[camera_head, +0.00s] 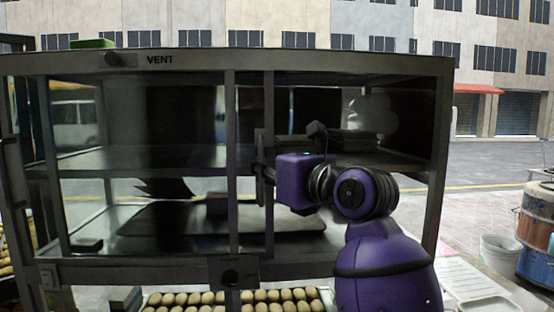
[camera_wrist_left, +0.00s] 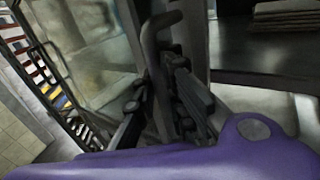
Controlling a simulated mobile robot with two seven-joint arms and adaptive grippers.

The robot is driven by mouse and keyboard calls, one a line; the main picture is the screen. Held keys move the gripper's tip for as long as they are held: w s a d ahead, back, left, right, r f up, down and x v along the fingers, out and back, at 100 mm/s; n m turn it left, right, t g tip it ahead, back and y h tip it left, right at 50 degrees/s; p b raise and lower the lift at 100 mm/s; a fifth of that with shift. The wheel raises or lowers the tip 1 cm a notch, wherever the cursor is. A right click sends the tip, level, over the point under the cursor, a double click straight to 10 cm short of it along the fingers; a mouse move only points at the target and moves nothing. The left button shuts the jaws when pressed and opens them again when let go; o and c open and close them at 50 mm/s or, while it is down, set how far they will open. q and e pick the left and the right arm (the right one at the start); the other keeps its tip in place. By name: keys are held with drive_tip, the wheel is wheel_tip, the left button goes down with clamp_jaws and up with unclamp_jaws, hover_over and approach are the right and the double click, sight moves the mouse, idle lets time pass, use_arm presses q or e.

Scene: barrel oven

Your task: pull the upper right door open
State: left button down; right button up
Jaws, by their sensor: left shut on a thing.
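The dark-framed oven cabinet (camera_head: 340,62) has an upper right compartment (camera_head: 405,125) with a stack of flat items (camera_head: 358,143) inside. A dark upright handle (camera_head: 261,142) stands by the middle posts, at the left side of that compartment. In the left wrist view the handle is a bent bar (camera_wrist_left: 152,45). My purple left gripper (camera_head: 264,174) reaches the handle. In the left wrist view its fingers (camera_wrist_left: 160,108) are shut around the bar's lower part. My arm hides part of the cabinet's right side. I cannot tell whether the door is ajar. My right gripper is not in view.
Below the cabinet's front lie rows of small brown rolls (camera_head: 235,299). A vent knob (camera_head: 114,59) sits on the top rail and another knob (camera_head: 231,277) on the bottom rail. A bucket (camera_head: 499,250) and a barrel (camera_head: 537,232) stand on the right.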

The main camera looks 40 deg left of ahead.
use_arm(q)
drive_tip(key=shift+s+a, duration=0.85)
drive_tip(key=shift+s, duration=0.25)
drive_tip(key=shift+s+a+f+p, duration=0.15)
drive_tip(key=shift+s+a+p, duration=0.15)
drive_tip(key=shift+p, duration=0.1)
drive_tip(key=c, duration=1.8)
unclamp_jaws()
drive_tip(key=shift+s+a, duration=0.1)
drive_tip(key=shift+s, duration=0.05)
drive_tip(key=shift+d, duration=0.35)
drive_tip(key=d, duration=0.3)
drive_tip(key=s+d, duration=0.1)
drive_tip(key=d, duration=0.7)
drive_tip(key=shift+s+d, duration=0.15)
drive_tip(key=shift+s, duration=0.05)
